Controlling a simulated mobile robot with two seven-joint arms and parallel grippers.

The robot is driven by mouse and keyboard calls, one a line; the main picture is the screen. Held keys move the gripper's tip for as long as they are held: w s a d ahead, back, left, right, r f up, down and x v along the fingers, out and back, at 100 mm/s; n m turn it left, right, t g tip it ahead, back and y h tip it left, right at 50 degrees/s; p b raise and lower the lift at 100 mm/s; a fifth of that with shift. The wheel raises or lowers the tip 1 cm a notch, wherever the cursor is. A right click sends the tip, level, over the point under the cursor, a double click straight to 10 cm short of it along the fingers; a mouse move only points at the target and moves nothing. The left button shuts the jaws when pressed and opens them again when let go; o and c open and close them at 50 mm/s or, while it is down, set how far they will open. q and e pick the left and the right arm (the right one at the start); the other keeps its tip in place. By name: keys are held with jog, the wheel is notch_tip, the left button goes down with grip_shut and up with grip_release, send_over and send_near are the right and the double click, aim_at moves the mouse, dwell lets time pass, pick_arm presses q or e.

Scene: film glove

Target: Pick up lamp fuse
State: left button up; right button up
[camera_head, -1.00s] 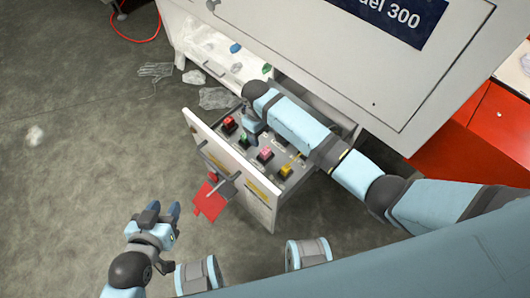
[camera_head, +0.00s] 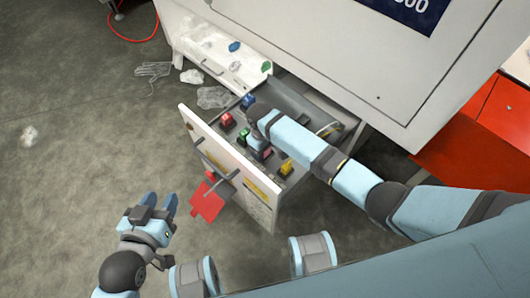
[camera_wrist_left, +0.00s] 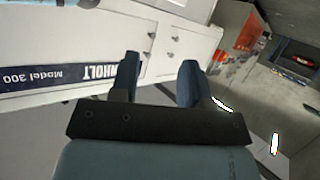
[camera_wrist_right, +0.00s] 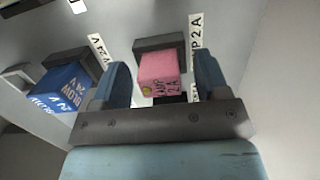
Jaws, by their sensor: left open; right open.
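The lamp fuse is a pink block lettered "LAMP 2A" (camera_wrist_right: 158,75) in a dark socket in the open drawer (camera_head: 215,147). In the right wrist view it stands between the fingers of my right gripper (camera_wrist_right: 162,68), which is open with a gap on each side. In the head view the right gripper (camera_head: 259,148) is down in the drawer and largely covers the pink fuse. My left gripper (camera_head: 159,203) is open and empty over the floor, left of the drawer; its empty fingers (camera_wrist_left: 160,66) also show in the left wrist view.
Other fuses sit in the drawer: red (camera_head: 227,119), blue (camera_head: 248,101), green (camera_head: 243,134) and yellow (camera_head: 286,167). The blue one (camera_wrist_right: 60,88) is left of the right gripper's fingers. A red tag (camera_head: 206,200) hangs outside the drawer front. Floor at left is mostly clear.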

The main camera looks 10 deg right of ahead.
jog(key=shift+r, duration=0.1)
jog(key=c, duration=1)
